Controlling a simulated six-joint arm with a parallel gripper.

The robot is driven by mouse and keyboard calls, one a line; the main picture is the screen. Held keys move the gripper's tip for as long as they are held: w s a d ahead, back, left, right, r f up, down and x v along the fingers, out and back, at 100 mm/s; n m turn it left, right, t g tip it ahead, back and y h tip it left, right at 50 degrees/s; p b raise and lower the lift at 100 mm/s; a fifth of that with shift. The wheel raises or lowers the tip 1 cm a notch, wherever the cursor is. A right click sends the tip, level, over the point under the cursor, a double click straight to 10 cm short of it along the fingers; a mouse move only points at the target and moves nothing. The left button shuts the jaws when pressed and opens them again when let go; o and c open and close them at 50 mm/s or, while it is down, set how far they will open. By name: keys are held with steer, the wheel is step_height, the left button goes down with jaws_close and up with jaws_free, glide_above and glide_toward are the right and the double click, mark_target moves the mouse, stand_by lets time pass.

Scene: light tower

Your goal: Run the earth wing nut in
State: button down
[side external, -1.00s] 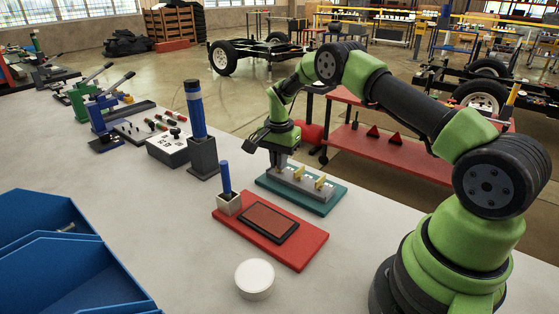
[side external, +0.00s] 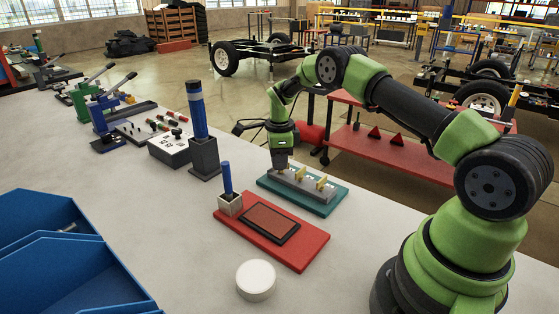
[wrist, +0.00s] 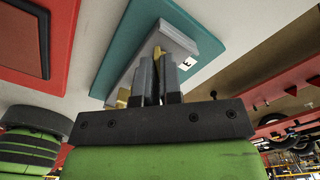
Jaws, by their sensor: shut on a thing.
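My gripper (side external: 280,164) points down at the left end of a grey block (side external: 310,196) on a teal base (side external: 332,208). It is shut on the earth wing nut, which is mostly hidden by the fingers. Two yellow wing nuts (side external: 300,175) and (side external: 321,184) stand on the block to the right of my gripper. In the wrist view the two grey fingers (wrist: 157,68) stand close together over the block, near a white label marked E (wrist: 186,63). Yellow shows beyond the fingertips and left of the fingers there. How deep the held nut sits cannot be told.
A red board (side external: 300,248) with a dark-framed pad and a blue-handled holder (side external: 229,200) lies in front of the teal base. A blue post in a dark stand (side external: 204,155) is to the left. A white round tub (side external: 256,280) and blue bins (side external: 60,260) are nearer.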

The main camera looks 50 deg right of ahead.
steer(key=m, duration=0.5)
steer(key=shift+w+d+r+m, duration=0.1)
steer(key=shift+m, duration=0.3)
stand_by(0.4)
steer(key=c, duration=1.3)
jaws_free()
step_height(320, 180, up, 10)
steer(key=shift+f, duration=0.1)
